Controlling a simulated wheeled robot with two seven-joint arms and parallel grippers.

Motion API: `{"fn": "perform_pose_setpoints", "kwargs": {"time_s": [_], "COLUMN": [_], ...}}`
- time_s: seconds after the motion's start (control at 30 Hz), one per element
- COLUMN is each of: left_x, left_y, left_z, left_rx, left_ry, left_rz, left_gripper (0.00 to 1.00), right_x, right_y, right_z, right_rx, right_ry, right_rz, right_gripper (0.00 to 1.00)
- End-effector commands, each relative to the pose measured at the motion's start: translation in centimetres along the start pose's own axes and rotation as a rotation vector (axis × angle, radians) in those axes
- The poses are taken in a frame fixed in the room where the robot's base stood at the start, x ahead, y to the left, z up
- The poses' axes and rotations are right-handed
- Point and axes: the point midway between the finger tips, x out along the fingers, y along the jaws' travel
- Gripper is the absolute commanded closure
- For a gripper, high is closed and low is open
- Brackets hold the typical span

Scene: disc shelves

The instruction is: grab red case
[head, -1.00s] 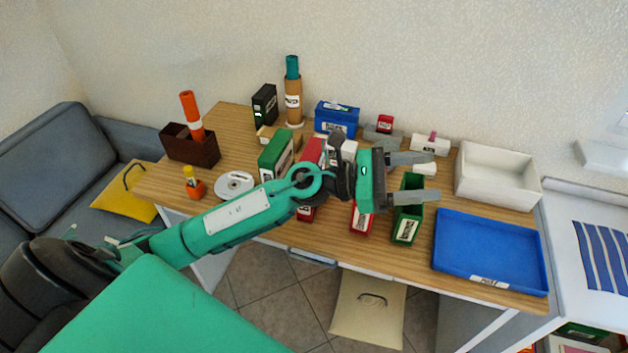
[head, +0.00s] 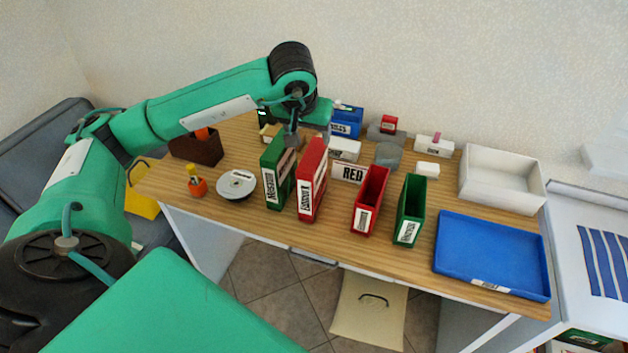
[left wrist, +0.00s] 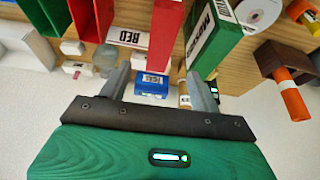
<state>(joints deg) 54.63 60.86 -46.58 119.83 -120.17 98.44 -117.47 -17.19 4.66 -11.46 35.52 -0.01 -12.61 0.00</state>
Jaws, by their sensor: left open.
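A tall closed red case (head: 311,182) with a white label stands upright on the wooden table, just right of a green case (head: 278,172). The red case also shows in the left wrist view (left wrist: 165,32), its end appearing between my fingertips. My left gripper (head: 291,140) is open and empty, behind and above the two cases in the head view. Its two grey fingers show spread in the left wrist view (left wrist: 158,75). I cannot tell how far they are from the red case. A shorter open red box (head: 370,200) stands to the right. My right gripper is out of view.
A "RED" sign (head: 350,173) stands close behind the red case. An open green box (head: 411,210), a blue tray (head: 490,255) and a white bin (head: 502,180) are to the right. A disc (head: 236,185) and an orange pot (head: 197,186) are left.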

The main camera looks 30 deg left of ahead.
Motion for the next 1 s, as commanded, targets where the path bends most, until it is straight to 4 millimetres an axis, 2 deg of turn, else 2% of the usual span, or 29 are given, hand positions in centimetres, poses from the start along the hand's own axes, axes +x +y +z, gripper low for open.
{"fn": "perform_pose_setpoints", "kwargs": {"time_s": [0.33, 0.67, 0.83, 1.0], "left_x": [6.3, 8.8, 10.9, 12.9], "left_y": [0.1, 0.0, 0.0, 0.0], "left_z": [0.2, 0.3, 0.7, 0.7], "left_rx": [-0.002, -0.002, -0.001, -0.002], "left_ry": [-0.007, -0.007, -0.007, -0.004], "left_rz": [0.001, 0.001, 0.002, 0.003], "left_gripper": [0.36, 0.36, 0.36, 0.36], "right_x": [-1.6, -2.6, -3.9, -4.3], "right_y": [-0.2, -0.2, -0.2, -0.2], "right_z": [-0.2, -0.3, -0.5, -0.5], "right_rx": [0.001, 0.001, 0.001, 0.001], "right_ry": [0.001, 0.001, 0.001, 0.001], "right_rz": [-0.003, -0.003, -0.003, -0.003], "right_gripper": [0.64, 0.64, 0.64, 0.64]}}
